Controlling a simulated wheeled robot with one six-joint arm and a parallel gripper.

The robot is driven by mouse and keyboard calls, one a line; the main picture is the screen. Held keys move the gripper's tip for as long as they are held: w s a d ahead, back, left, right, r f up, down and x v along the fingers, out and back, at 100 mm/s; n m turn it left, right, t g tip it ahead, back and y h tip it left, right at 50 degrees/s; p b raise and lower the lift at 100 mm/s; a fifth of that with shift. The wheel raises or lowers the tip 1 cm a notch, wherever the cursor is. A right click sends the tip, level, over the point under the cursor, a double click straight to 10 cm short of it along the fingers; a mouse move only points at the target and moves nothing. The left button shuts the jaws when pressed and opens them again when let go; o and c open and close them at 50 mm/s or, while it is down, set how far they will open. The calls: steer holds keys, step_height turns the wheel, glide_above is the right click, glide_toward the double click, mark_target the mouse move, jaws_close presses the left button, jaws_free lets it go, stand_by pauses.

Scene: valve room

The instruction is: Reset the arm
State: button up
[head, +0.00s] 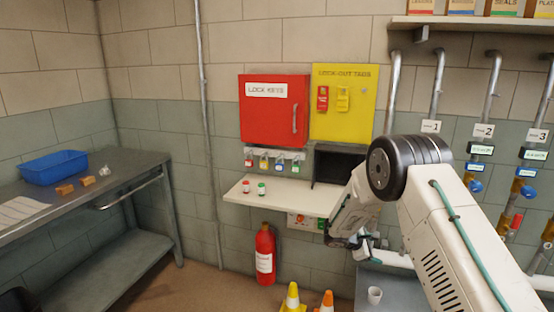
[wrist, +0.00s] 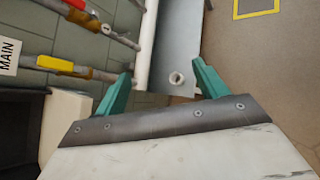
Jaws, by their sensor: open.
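My arm crosses the right half of the head view. My gripper (head: 362,244) hangs low in front of the wall, right of the white shelf. In the wrist view my gripper (wrist: 158,86) shows two green fingers spread wide with nothing between them that they touch. A small white cup (head: 375,295) stands on a grey surface below my gripper. The cup (wrist: 176,79) also shows beyond the fingertips in the wrist view, apart from them.
A white wall shelf (head: 290,200) holds two small items. A red lock-keys cabinet (head: 274,115) and yellow tag board (head: 343,100) hang above it. Pipes with numbered valves line the right wall. Cones (head: 292,300) and a fire extinguisher (head: 265,255) stand below. A grey bench (head: 120,165) is left.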

steer(key=s+r+m+g+y, duration=0.4)
steer(key=s+r+m, duration=0.5)
steer(key=s+r, duration=1.15)
steer(key=s+a+r+m+y, duration=0.2)
steer(key=s+r, duration=0.1)
steer(key=s, duration=0.7)
steer(key=s+a+r+m+t+y, duration=0.1)
steer(key=s+a+r+m+y, duration=0.1)
steer(key=s, duration=0.9)
steer(key=s+a+r+m+y, duration=0.2)
steer(key=s+r, duration=0.4)
steer(key=s, duration=0.4)
steer(key=shift+s+a+r+m+t, duration=0.2)
steer(key=shift+a+m+t, duration=0.15)
steer(key=shift+a, duration=0.5)
